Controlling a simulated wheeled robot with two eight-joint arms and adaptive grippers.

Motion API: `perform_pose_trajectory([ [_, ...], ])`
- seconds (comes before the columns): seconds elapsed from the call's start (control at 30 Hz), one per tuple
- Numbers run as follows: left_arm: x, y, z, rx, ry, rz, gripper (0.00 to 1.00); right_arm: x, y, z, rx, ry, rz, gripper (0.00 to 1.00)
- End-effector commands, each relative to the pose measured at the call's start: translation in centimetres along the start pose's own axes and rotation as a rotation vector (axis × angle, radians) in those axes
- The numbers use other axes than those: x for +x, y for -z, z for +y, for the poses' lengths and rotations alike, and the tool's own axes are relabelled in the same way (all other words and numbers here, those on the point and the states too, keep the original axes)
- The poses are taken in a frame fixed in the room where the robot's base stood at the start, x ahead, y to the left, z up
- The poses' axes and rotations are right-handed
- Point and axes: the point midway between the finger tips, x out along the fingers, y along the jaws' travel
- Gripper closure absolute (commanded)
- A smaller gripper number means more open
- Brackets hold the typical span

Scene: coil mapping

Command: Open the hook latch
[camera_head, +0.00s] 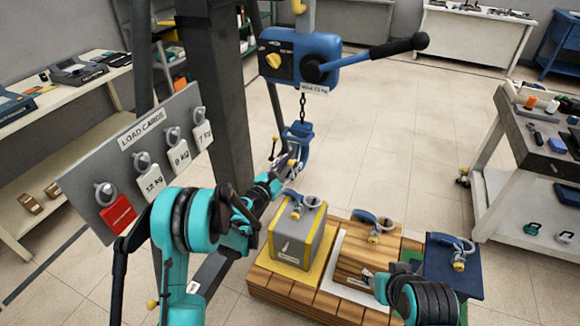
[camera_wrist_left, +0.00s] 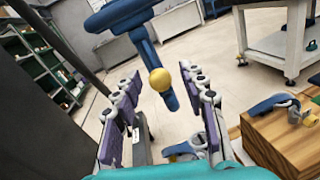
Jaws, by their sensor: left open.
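The blue hook (camera_head: 300,145) hangs on a chain below the blue hoist (camera_head: 300,58). Its latch, a blue bar with a yellow ball (camera_wrist_left: 160,80), shows between my left fingers in the left wrist view; the hook body (camera_wrist_left: 120,14) is above it. My left gripper (camera_head: 285,172) is just below and left of the hook in the head view. In the left wrist view it (camera_wrist_left: 160,92) is open, its fingers apart on both sides of the ball, and no grip on it shows. My right arm enters at the lower right; its fingers are not clear.
Below the hook, a pallet (camera_head: 340,306) carries a grey-yellow block (camera_head: 296,240), a wooden block (camera_head: 365,258) and a dark blue block (camera_head: 452,272), each with a shackle on top. A load card board (camera_head: 90,180) and a dark column (camera_head: 215,90) stand left. A workbench (camera_head: 515,140) stands right.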

Motion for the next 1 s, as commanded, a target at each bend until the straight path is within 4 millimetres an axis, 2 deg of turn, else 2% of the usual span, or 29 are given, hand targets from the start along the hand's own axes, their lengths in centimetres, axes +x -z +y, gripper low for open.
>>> perform_pose_trajectory([
  [0.33,0.6,-0.1,0.0,0.001,0.000,0.000,0.58,0.1,-0.1,0.0,0.000,0.000,0.000,0.60],
  [0.5,0.6,-0.1,0.0,0.001,0.000,0.000,1.00,0.1,-0.1,0.0,0.000,0.000,0.000,0.60],
  [0.8,0.6,-0.2,0.0,0.000,0.000,0.004,1.00,0.0,0.0,0.0,0.000,0.000,0.000,0.60],
  [1.0,0.3,-0.9,0.1,-0.008,0.011,0.053,1.00,-0.9,0.7,0.0,0.000,0.000,0.000,0.60],
])
